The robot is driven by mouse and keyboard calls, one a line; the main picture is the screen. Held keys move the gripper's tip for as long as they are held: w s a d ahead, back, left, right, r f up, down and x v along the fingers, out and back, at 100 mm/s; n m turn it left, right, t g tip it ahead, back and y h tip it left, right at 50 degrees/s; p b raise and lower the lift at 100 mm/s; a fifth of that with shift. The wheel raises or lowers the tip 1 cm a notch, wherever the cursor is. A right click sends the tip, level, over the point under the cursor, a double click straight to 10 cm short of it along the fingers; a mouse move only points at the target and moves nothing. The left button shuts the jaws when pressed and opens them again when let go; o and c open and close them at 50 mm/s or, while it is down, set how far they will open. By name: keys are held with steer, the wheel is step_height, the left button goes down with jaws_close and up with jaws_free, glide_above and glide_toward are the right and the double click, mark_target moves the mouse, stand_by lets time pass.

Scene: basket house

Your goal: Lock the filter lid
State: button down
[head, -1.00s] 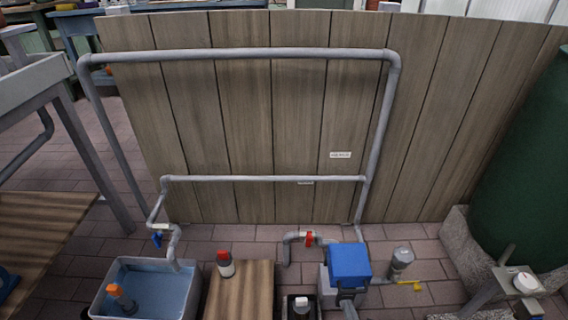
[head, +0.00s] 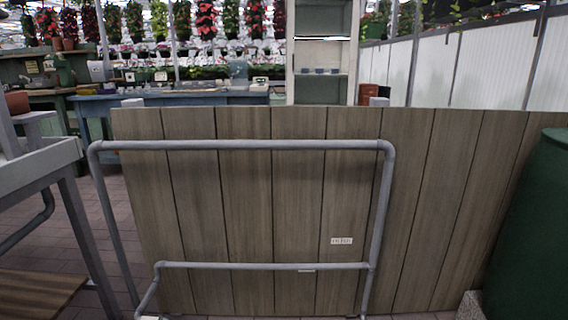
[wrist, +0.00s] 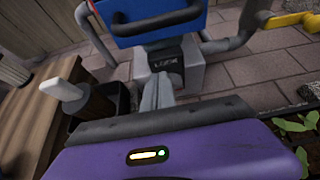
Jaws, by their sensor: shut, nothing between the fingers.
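I cannot tell whether the fingertips touch the housing. The head view shows neither the filter nor my gripper.
A dark box (wrist: 118,98) with a white-capped bottle (wrist: 62,90) stands left of the fingers, beside a wooden surface (wrist: 42,118). A yellow lever (wrist: 285,20) is at the upper right. In the head view, grey pipes (head: 245,145) run before a wooden panel (head: 410,200).

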steer(key=s, duration=0.6)
steer(key=shift+r, duration=0.25)
stand_by(0.3)
